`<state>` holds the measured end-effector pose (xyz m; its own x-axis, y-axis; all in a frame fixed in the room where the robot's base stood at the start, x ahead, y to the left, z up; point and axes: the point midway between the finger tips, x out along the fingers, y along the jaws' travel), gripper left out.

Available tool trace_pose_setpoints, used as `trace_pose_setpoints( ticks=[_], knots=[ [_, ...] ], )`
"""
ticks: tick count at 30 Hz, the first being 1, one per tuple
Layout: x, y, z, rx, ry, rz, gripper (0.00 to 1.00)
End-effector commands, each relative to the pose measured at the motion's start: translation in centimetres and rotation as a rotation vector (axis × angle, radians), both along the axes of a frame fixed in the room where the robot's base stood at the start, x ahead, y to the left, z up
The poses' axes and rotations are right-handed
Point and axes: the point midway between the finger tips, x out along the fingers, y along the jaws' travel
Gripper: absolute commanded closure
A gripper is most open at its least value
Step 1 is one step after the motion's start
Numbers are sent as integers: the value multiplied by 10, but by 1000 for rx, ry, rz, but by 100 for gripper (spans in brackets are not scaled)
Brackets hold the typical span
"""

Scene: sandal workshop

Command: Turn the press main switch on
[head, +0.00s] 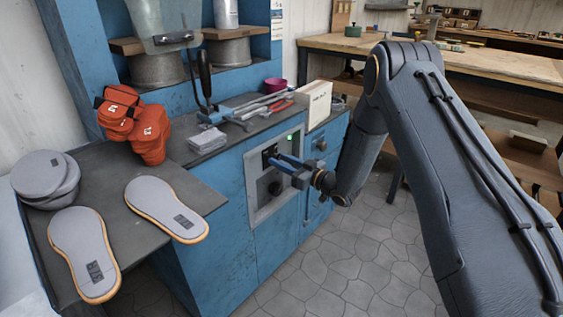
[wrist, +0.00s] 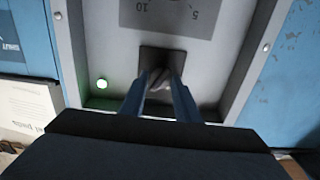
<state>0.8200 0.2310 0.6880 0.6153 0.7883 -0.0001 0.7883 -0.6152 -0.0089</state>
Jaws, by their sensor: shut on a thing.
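The press control panel (head: 262,205) is a grey plate set in the blue press front. In the wrist view, the main switch (wrist: 158,78) is a grey knob on a dark square plate, partly hidden by my fingers. My gripper (head: 275,160) reaches the upper part of the panel, and its blue fingers (wrist: 160,90) are shut on the switch knob. A green lamp (wrist: 102,84) glows beside the switch, and it also shows in the head view (head: 290,138).
Tools and a white box (head: 314,104) lie on the press ledge. The tiled floor (head: 350,250) in front of the press is clear.

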Motion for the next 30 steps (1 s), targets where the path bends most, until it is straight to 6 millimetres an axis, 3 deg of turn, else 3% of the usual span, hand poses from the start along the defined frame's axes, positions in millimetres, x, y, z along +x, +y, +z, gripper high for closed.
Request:
trace_pose_setpoints(
  ticks=[12,23,24,26,30],
  knots=[
    [0,-1,0,177,227,1,93],
    [0,-1,0,192,246,1,93],
    [0,-1,0,192,246,1,64],
    [0,-1,0,191,245,1,54],
    [1,-1,0,191,245,1,53]
  ],
)
